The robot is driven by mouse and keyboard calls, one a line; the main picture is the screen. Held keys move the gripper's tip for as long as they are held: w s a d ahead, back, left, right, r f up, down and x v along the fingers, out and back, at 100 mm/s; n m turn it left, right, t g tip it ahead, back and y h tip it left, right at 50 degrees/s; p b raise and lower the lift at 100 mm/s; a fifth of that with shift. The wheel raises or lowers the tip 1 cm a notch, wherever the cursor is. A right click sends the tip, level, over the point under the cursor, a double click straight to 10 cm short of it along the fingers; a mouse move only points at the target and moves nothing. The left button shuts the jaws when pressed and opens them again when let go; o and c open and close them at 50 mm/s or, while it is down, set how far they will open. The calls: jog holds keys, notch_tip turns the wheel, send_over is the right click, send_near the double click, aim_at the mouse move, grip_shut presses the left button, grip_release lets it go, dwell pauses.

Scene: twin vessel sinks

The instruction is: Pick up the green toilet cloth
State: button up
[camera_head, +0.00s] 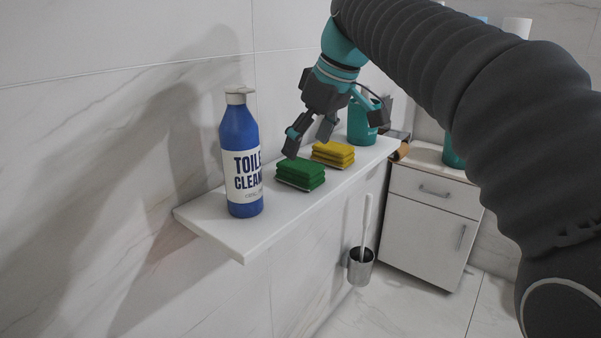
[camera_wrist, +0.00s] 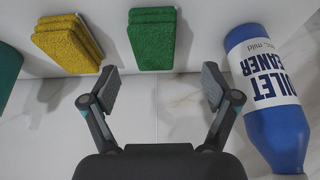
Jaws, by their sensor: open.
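The green cloth (camera_head: 300,173) is a folded stack on the white shelf, between the blue bottle and the yellow cloth. In the wrist view the green cloth (camera_wrist: 152,40) lies ahead of the fingertips, left of the middle of the gap. My gripper (camera_head: 308,140) is open and empty, above and behind the green cloth, near the wall side. In the wrist view both fingers of my gripper (camera_wrist: 158,90) are spread apart, and neither touches the cloth.
A blue toilet cleaner bottle (camera_head: 240,155) stands left of the green cloth; in the wrist view it is close to the right finger. A yellow cloth stack (camera_head: 333,153) lies beside it on the shelf (camera_head: 225,225). A teal bottle (camera_head: 361,125) stands farther back.

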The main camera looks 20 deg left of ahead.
aim_at(301, 164)
jog(key=shift+w+x, duration=0.15)
jog(key=shift+x, duration=1.4)
jog(key=shift+w+x, duration=0.15)
jog(key=shift+x, duration=1.45)
jog(key=c, duration=1.2)
